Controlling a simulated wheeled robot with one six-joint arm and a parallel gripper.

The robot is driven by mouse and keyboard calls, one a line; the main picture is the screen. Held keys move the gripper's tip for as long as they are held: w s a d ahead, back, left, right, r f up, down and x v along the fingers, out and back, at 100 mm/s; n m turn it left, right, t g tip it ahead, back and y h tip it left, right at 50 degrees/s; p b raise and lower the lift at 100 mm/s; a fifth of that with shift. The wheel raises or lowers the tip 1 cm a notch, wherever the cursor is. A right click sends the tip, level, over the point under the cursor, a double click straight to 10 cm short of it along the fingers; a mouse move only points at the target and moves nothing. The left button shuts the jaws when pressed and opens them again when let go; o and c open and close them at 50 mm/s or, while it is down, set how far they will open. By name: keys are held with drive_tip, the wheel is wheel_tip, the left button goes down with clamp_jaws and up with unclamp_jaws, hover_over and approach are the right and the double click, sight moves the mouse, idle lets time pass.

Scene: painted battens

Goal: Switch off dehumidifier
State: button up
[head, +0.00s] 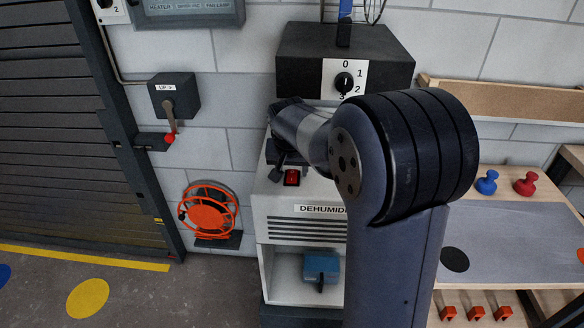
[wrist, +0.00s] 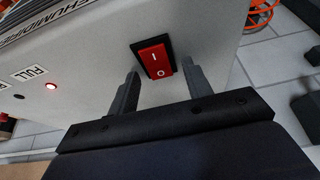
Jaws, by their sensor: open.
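The dehumidifier (head: 306,228) is a pale cabinet with a front label, partly cut off by my arm, and dark vent slots. Its red rocker switch (head: 292,177) sits on the upper panel. In the wrist view the switch (wrist: 154,58) is in a black frame, marked I on the upper half and O on the lower. The I half looks darker, the O half brighter; I cannot tell which side is pressed. My gripper (wrist: 160,68) is open and empty, its fingers on either side of the switch's lower end. In the head view my gripper (head: 278,168) is just left of the switch, partly hidden.
A small red lamp (wrist: 51,86) glows beside a FULL label (wrist: 28,75). A black dial box (head: 345,62) is above the dehumidifier. An orange reel (head: 209,213) and a lever box (head: 174,97) are on the wall to the left. A workbench (head: 510,235) stands right.

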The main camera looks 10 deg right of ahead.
drive_tip(key=shift+c, duration=0.4)
drive_tip(key=c, duration=0.9)
drive_tip(key=p, duration=0.2)
drive_tip(key=g+p, duration=0.1)
drive_tip(key=shift+w+d+r+p, duration=0.1)
drive_tip(key=shift+w+r+p, duration=0.1)
drive_tip(key=shift+r+p, duration=0.15)
drive_tip(key=shift+w+f+g+y+p, duration=0.2)
drive_tip(key=shift+g+y+p, duration=0.35)
drive_tip(key=shift+p, duration=0.7)
drive_tip(key=shift+g, duration=0.35)
drive_tip(key=shift+f, duration=0.15)
drive_tip(key=o, duration=1)
